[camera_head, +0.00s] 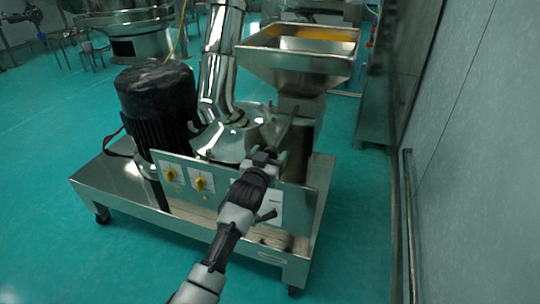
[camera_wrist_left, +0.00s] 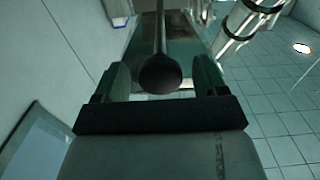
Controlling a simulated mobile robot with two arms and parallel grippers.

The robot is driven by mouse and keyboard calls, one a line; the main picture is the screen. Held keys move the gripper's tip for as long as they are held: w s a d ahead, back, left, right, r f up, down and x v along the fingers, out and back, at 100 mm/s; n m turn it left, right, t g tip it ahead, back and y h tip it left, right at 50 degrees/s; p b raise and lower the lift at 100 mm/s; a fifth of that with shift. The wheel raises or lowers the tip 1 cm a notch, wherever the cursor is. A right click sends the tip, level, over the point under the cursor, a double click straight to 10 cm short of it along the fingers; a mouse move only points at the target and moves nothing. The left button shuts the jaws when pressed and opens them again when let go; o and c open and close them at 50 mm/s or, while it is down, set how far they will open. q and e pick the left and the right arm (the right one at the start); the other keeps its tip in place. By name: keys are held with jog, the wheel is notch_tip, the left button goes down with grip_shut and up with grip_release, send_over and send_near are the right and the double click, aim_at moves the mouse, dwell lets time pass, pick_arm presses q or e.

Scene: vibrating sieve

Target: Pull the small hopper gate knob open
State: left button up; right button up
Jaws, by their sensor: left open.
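The small hopper (camera_head: 297,66) is a square steel funnel at the upper right of the machine in the head view. A thin gate rod (camera_head: 287,124) slants down from below it toward my left gripper (camera_head: 267,157). In the wrist view, the dark round knob (camera_wrist_left: 160,75) at the rod's end sits between the two fingers of the left gripper (camera_wrist_left: 161,82). The fingers are open, with a gap visible on each side of the knob. In the head view the knob is hidden or too small to make out at the gripper. My right gripper is not in view.
The steel machine base (camera_head: 125,190) carries a black ribbed motor (camera_head: 157,105) and yellow switches (camera_head: 199,183) on the front panel. A grey wall (camera_head: 480,160) with a pipe rail (camera_head: 408,220) runs along the right. Green floor (camera_head: 352,220) is free between base and wall.

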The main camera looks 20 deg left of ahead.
pick_arm(q)
jog(key=shift+w, duration=0.3)
jog(key=shift+c, duration=0.3)
